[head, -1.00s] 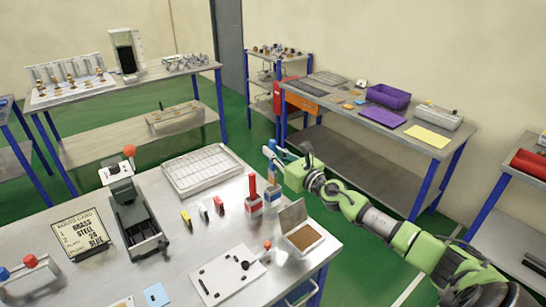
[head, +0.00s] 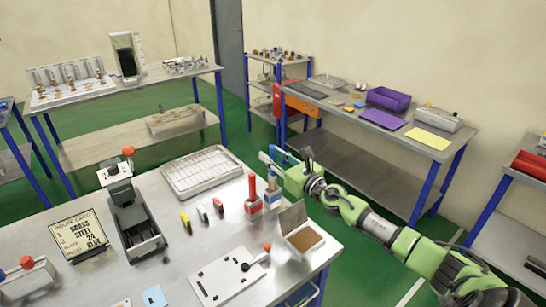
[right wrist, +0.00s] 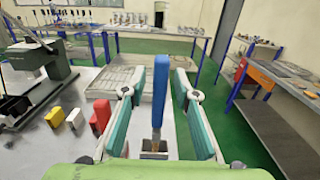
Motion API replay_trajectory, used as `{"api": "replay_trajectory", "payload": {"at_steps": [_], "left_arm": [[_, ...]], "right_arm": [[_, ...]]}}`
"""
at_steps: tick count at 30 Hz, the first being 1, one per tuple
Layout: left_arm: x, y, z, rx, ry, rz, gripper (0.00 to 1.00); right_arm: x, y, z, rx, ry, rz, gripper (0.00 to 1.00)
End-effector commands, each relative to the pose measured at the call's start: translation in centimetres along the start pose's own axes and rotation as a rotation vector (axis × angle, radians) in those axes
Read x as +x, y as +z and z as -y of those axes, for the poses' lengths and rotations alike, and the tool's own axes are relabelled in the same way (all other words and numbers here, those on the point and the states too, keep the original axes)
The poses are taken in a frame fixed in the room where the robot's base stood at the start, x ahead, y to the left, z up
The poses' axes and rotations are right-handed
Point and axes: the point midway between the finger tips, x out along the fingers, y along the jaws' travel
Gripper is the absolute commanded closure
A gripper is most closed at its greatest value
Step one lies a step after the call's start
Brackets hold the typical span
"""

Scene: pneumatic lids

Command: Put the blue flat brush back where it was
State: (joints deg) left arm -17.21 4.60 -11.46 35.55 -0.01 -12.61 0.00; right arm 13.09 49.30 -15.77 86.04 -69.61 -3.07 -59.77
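The blue flat brush (right wrist: 158,95) stands upright between the fingers of my right gripper (right wrist: 160,85) in the right wrist view. Its blue handle is up and its metal part is low, near the palm. The teal finger pads are apart, with a visible gap on each side of the brush. In the head view my right gripper (head: 272,158) is by the right edge of the near table, close to a small blue-and-white holder (head: 272,200). Whether the brush's lower end is in that holder is hidden. My left gripper is not in view.
A red brush (head: 253,187) stands in a holder beside the blue one. An open box (head: 302,240), a wire tray (head: 203,170) and several small upright blocks share the near table (head: 180,260). Green floor (right wrist: 240,130) lies open to the right.

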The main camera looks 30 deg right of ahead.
Motion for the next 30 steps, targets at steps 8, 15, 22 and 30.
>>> {"api": "replay_trajectory", "payload": {"at_steps": [8, 15, 22, 30], "left_arm": [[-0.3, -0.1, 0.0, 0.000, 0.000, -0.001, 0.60], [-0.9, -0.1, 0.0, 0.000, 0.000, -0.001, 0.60], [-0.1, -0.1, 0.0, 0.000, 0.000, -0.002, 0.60], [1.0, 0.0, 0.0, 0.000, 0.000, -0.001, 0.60]], "right_arm": [[0.0, 0.3, 0.0, 0.000, 0.000, 0.000, 0.72], [-1.4, 0.9, 0.1, -0.003, -0.001, -0.004, 0.72], [-5.0, 0.8, 0.1, -0.004, -0.001, -0.004, 0.72], [-8.4, 0.8, 0.0, -0.002, 0.000, -0.004, 0.72]]}}
